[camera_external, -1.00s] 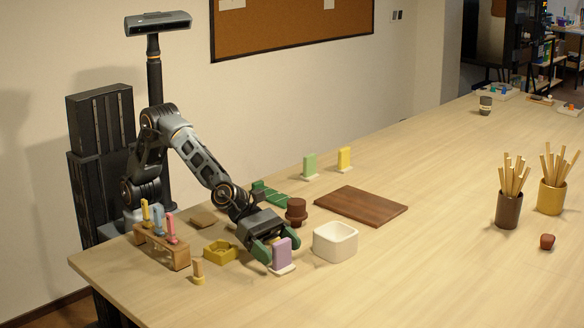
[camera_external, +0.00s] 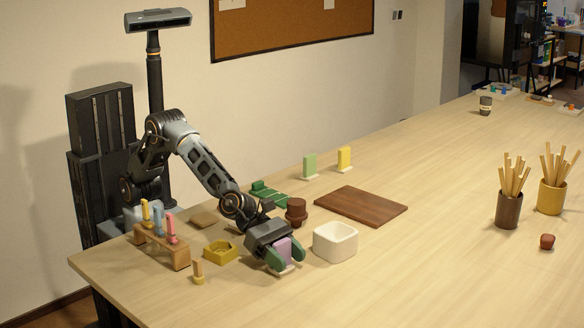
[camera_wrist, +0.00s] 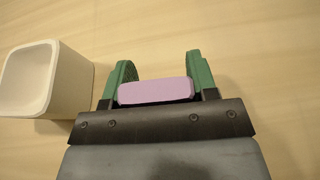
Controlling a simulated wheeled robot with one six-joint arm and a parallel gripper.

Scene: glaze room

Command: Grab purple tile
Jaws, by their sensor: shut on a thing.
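The purple tile (camera_external: 283,249) stands upright on a small white base (camera_external: 286,270) near the front of the table. My gripper (camera_external: 286,254) is around the tile, with one green finger on each side of it. In the wrist view the purple tile (camera_wrist: 155,91) lies between the two green fingers of my gripper (camera_wrist: 160,80), which are shut on it. The tile is still at its base; whether it touches the base cannot be told. Its lower part is partly hidden by a finger.
A white square bowl (camera_external: 335,242) is close on the right, also in the wrist view (camera_wrist: 72,85). A yellow hexagonal dish (camera_external: 220,252), a wooden tool rack (camera_external: 163,250) and a brown round piece (camera_external: 296,210) are nearby. A brown board (camera_external: 360,206) lies behind. The table's right front is clear.

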